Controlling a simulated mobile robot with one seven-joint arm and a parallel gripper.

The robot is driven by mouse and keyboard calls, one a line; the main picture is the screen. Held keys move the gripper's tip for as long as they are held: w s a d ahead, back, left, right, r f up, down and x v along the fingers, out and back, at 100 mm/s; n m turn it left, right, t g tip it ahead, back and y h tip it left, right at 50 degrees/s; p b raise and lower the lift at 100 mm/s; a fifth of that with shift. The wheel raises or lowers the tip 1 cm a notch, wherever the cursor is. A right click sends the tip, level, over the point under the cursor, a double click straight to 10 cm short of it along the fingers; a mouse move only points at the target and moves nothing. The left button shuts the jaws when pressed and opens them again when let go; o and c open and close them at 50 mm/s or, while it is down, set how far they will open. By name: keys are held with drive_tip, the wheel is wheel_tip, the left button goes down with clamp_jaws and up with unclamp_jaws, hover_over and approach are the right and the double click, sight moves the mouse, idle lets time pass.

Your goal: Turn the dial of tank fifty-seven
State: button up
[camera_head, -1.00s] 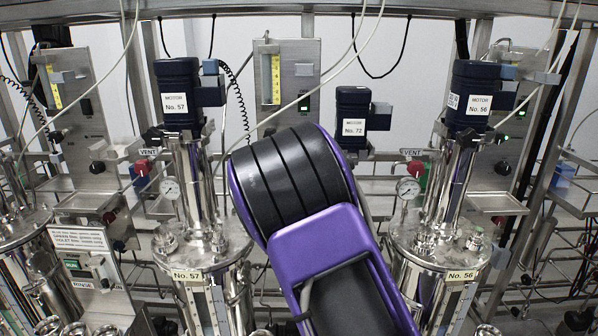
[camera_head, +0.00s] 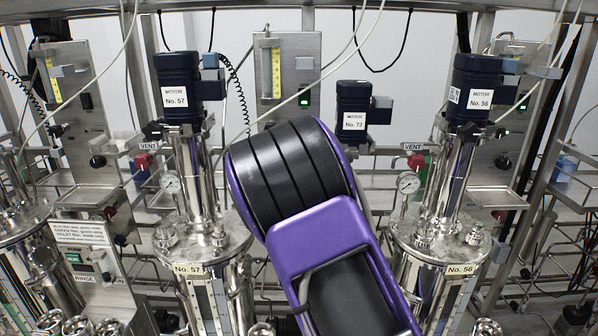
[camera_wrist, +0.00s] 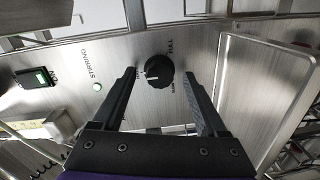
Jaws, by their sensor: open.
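In the wrist view a round black dial (camera_wrist: 159,71) with a white pointer mark sits on a brushed metal panel. The words STIRRING and FULL are printed near it. My gripper (camera_wrist: 161,76) is open, with one finger on each side of the dial and a visible gap to it on both sides. I cannot tell how deep the fingertips are relative to the dial. In the head view tank No. 57 (camera_head: 215,245) stands left of my purple arm, under its dark motor (camera_head: 178,80) labelled No. 57. My gripper and the dial are hidden there.
A green lamp (camera_wrist: 97,87) and a lit green switch (camera_wrist: 35,77) are on the panel, left of the dial. A raised metal tray (camera_wrist: 262,100) lies close to the right finger. Tank No. 56 (camera_head: 430,245) stands right of my arm; pipes and hanging cables surround both tanks.

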drive_tip(key=s+r, duration=0.1)
drive_tip(key=s, duration=1.6)
drive_tip(key=shift+s+a+p, duration=0.2)
drive_tip(key=shift+a+p, duration=0.05)
drive_tip(key=shift+p, duration=0.1)
